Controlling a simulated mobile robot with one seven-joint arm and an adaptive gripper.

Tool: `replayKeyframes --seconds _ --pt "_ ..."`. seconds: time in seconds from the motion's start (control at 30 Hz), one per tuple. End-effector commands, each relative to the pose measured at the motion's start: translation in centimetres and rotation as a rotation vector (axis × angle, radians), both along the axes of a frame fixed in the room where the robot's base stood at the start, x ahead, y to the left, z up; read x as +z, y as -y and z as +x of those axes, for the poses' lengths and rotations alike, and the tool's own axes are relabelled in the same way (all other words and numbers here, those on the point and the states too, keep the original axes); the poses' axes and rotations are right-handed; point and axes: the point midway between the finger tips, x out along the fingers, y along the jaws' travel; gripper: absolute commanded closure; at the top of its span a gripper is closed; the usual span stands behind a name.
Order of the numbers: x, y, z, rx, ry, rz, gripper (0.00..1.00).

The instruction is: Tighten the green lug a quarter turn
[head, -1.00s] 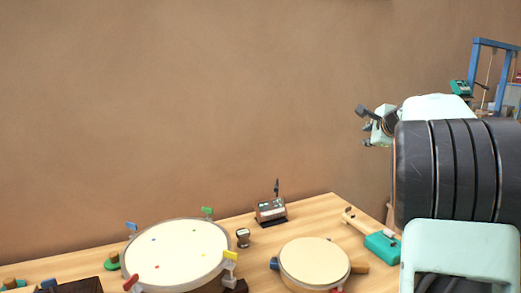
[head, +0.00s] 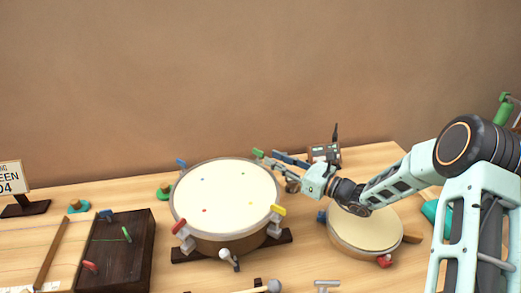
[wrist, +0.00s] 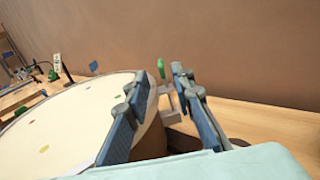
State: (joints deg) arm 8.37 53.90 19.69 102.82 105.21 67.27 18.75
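The large drum (head: 228,185) has a cream head and coloured lugs around its rim. The green lug (head: 258,153) stands at its far right edge. In the wrist view the green lug (wrist: 160,67) shows upright between the fingertips, apparently a little beyond them. My gripper (head: 270,158) reaches in from the right beside the lug. In the wrist view my gripper (wrist: 158,78) is open, with one blue-padded finger on each side of the lug and gaps visible. I cannot tell whether either finger touches it.
The drum also has blue (head: 182,163), yellow (head: 279,209) and red (head: 179,226) lugs. A smaller drum (head: 365,230) lies under my forearm. A metal device (head: 324,152) stands behind my gripper. A dark box (head: 128,245) sits left of the large drum.

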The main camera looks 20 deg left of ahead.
Motion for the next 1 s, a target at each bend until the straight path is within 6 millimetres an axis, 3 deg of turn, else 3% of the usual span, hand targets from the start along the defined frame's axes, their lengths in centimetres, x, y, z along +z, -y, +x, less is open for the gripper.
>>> replayKeyframes --seconds 0.2,0.4,0.8,1.0 --pt "0.0 -4.1 1.3 0.003 0.001 -0.003 0.78" --pt "0.0 -6.3 2.2 0.001 0.002 -0.003 0.78" --pt "0.0 -6.9 2.5 -0.001 0.001 -0.003 0.79" --pt "0.0 -6.9 2.4 0.0 0.001 -0.003 1.0"
